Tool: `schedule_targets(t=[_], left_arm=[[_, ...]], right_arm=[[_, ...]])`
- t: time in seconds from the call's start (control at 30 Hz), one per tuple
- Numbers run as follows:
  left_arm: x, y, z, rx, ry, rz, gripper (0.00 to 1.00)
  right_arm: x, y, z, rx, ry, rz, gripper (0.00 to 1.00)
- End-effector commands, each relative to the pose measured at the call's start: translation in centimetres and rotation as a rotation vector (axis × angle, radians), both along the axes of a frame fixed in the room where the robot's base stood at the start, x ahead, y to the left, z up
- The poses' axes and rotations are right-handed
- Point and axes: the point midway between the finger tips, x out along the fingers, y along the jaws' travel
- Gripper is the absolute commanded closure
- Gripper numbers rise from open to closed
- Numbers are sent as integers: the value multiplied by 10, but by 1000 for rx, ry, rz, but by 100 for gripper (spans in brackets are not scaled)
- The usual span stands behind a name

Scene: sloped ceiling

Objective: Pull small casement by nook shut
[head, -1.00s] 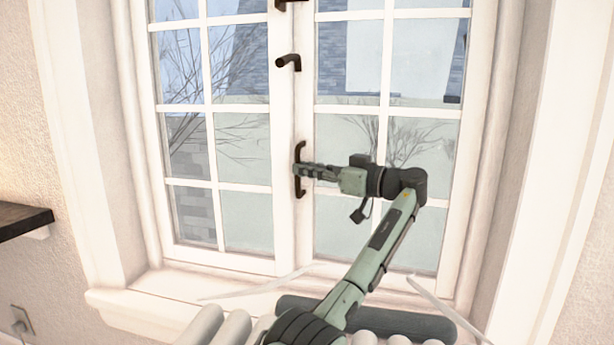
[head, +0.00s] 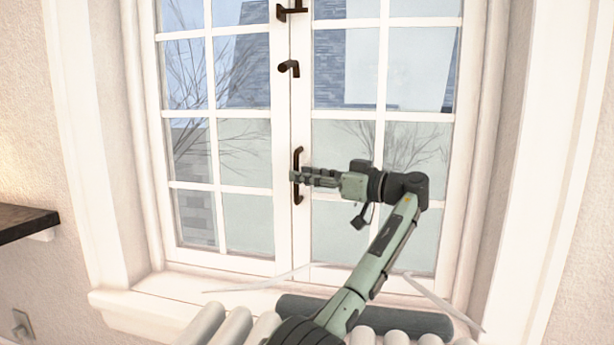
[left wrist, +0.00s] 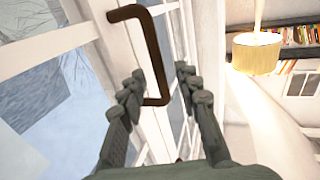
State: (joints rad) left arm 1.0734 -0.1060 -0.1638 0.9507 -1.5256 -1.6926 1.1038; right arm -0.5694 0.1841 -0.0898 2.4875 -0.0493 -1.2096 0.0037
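The white-framed casement window (head: 302,235) fills the middle of the head view, its two glazed leaves meeting almost flush at the centre; I cannot tell whether a small gap remains. A dark bar handle (head: 298,158) stands upright on the centre stile. It also shows in the left wrist view (left wrist: 152,48). My left gripper (head: 296,177) lies across the handle's middle, coming from the right. In the left wrist view its fingers (left wrist: 160,75) are spread, and the lower part of the handle shows between them. Contact is not clear. My right gripper is out of view.
Dark window catches (head: 289,68) sit above the handle. The sill (head: 140,300) runs below. A dark shelf (head: 22,222) juts from the left wall. Pale rounded bolsters (head: 235,328) and a dark one lie below. A lampshade (left wrist: 256,53) and bookshelf show behind in the left wrist view.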

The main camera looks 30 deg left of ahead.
Motion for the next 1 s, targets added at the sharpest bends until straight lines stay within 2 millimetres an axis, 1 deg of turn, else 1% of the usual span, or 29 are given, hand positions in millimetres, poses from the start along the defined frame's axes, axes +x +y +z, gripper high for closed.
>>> schedule_targets(t=[0.17,0.27,0.37,0.5,0.7,0.83,1.0], left_arm=[[0,-1,0,0,-1,-1,68],[0,-9,1,0,-1,-2,68],[-1,-25,1,1,-1,-4,68],[-4,-56,1,0,1,-5,68],[-7,-95,1,0,0,-3,68],[-9,-111,1,-1,0,-2,68],[-10,-120,0,0,-1,-1,68]], right_arm=[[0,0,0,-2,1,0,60],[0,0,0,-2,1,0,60],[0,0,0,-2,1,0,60],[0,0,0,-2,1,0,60],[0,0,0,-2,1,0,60],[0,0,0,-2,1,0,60],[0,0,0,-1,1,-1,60]])
